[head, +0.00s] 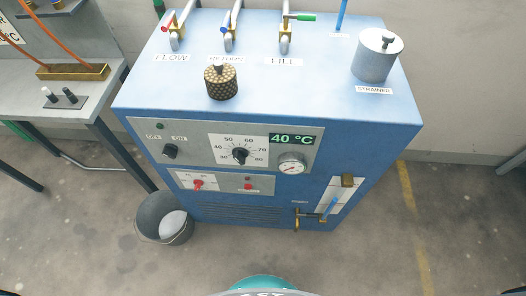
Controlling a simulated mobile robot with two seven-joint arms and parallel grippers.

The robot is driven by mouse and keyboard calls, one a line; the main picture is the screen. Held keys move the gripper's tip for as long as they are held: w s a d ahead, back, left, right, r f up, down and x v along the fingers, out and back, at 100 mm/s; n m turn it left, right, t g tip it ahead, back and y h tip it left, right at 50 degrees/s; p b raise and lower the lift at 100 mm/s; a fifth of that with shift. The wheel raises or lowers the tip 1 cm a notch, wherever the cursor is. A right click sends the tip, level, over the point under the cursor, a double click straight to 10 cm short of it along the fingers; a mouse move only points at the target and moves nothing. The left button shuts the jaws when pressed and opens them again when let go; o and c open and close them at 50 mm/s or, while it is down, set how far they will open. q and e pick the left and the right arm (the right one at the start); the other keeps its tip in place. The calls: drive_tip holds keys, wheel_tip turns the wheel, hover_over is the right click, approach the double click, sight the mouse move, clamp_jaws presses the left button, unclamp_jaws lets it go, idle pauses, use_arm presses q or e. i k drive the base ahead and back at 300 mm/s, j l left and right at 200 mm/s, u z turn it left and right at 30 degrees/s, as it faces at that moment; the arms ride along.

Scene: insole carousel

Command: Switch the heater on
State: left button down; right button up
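The heater is a blue cabinet (330,122) in the middle of the head view. On its front panel (198,150) a black rotary switch (171,151) sits below small OFF and ON labels; its pointing direction is too small to tell. A small dark green lamp (160,126) is above the labels. To the right are a black temperature dial (240,156) with a scale, a green display (291,139) reading 40 °C and a round gauge (291,163). A lower panel holds a red knob (198,184) and a red button (248,186). Neither gripper is in view.
Valves with red, blue and green handles (305,17), a brass-coloured knobbed cap (221,82) and a grey strainer (377,55) stand on top. A dark bucket (164,218) is on the floor at left. A grey bench (60,110) stands left. Floor in front is clear.

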sight(170, 150)
drive_tip(key=j+z, duration=0.45)
drive_tip(key=k+j+z, duration=0.1)
drive_tip(key=j+z, duration=0.3)
drive_tip(key=k+j+z, duration=0.15)
drive_tip(key=j+z, duration=0.3)
drive_tip(key=j, duration=0.15)
